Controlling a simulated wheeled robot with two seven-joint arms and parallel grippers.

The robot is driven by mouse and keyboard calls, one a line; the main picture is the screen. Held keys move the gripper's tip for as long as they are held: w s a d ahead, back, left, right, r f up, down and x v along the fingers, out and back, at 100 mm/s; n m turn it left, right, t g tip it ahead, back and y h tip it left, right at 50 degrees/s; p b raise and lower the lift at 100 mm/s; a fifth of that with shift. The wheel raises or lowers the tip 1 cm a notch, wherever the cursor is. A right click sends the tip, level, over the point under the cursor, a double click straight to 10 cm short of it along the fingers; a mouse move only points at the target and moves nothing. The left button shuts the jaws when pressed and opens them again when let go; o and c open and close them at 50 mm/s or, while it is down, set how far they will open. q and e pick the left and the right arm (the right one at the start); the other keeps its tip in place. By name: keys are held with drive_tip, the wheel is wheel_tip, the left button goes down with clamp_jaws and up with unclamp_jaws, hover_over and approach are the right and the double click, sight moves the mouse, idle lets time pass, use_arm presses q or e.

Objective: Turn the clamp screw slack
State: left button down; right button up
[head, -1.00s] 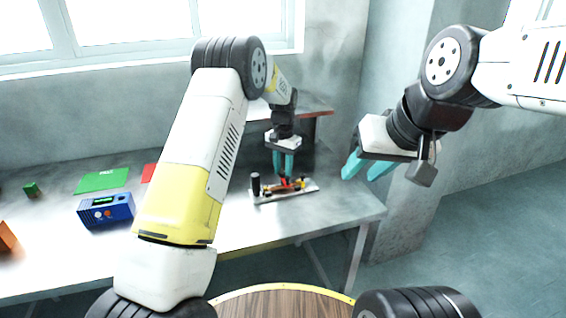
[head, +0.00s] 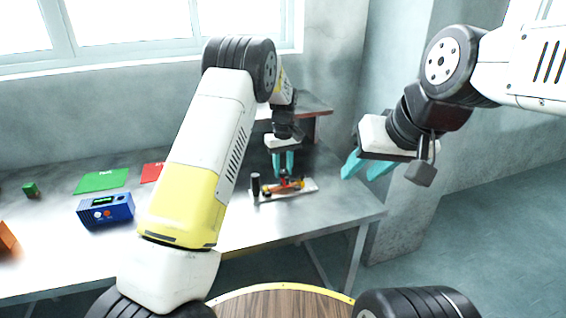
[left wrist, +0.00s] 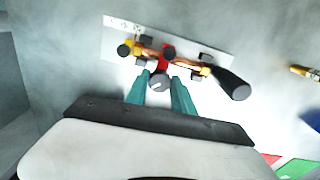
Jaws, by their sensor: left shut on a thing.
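A pale fixture plate (head: 310,186) lies on the grey table, and it also shows in the left wrist view (left wrist: 215,55). It carries a copper-coloured strip, yellow fittings, a red clamp part (left wrist: 163,64) and a black handle (left wrist: 233,85). My left gripper (head: 283,175) points down over the fixture. In the left wrist view its teal fingers (left wrist: 160,92) are shut on a dark round knob (left wrist: 159,82) beside the red part, apparently the clamp screw. My right gripper (head: 367,170) hangs open and empty, right of the table and away from the fixture.
A blue box with buttons (head: 105,211), a green sheet (head: 101,180), a red sheet (head: 152,172), a green cube (head: 30,189) and an orange block (head: 6,238) are on the table's left. A raised shelf (head: 312,106) stands behind the fixture. The table's right end is clear.

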sight(284, 171)
use_arm(q)
drive_tip(key=n, duration=0.3)
drive_tip(key=shift+d+n, duration=0.1)
drive_tip(key=shift+n, duration=0.2)
drive_tip(key=n, duration=0.4)
drive_tip(key=shift+w, duration=0.1)
drive_tip(key=shift+n, duration=0.4)
drive_tip(key=c, duration=1.1)
unclamp_jaws()
drive_tip(key=shift+o, duration=0.2)
drive_tip(key=shift+r, duration=0.1)
wheel_tip(284, 171, up, 8)
drive_tip(key=shift+f, duration=0.15)
